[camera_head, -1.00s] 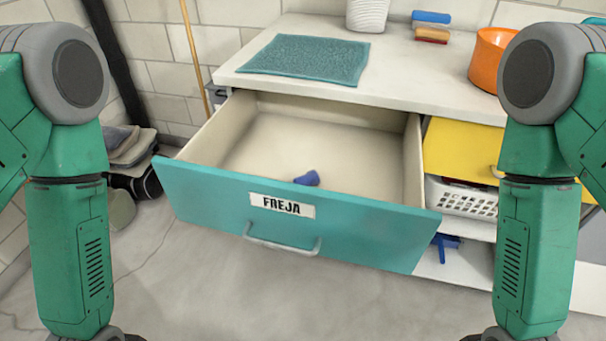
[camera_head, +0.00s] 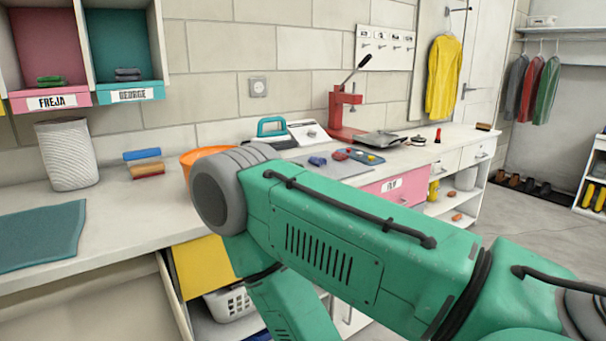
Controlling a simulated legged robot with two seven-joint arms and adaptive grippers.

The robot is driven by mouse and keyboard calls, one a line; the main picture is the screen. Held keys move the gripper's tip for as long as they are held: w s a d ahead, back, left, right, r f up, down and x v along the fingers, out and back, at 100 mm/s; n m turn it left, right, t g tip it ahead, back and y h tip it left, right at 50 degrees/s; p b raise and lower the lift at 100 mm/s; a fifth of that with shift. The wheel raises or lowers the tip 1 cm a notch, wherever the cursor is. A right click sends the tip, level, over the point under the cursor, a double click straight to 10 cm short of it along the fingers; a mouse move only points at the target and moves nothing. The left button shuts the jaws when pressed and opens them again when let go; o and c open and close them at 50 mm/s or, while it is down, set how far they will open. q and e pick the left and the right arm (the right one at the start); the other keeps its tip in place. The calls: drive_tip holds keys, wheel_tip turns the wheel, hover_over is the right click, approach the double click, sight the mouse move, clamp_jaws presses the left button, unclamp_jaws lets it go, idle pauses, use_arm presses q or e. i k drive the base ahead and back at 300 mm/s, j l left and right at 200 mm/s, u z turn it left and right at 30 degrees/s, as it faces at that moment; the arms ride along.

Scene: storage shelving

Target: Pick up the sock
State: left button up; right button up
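No object is clearly recognisable as the sock. A small blue item (camera_head: 317,160) lies on a grey mat (camera_head: 335,169) on the counter, too small to identify. Folded green cloth (camera_head: 51,82) sits in the pink FREJA cubby and folded dark cloth (camera_head: 128,75) in the teal GEORGE cubby. Part of the open drawer's beige inside (camera_head: 90,315) shows at the lower left; the rest of it is out of frame. My green right arm crosses the view from the lower right. Both grippers are out of frame.
The counter (camera_head: 125,216) holds a teal mat (camera_head: 40,238), a white basket (camera_head: 67,155), brushes (camera_head: 146,163), an orange bowl (camera_head: 200,160) and a red press (camera_head: 345,115). A yellow drawer front (camera_head: 203,266) and white crate (camera_head: 230,303) are below. Floor shows at right.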

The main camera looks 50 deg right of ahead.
sight(316, 160)
drive_tip(key=k+j+z, duration=0.1)
drive_tip(key=z, duration=1.4)
drive_tip(key=i+z, duration=0.15)
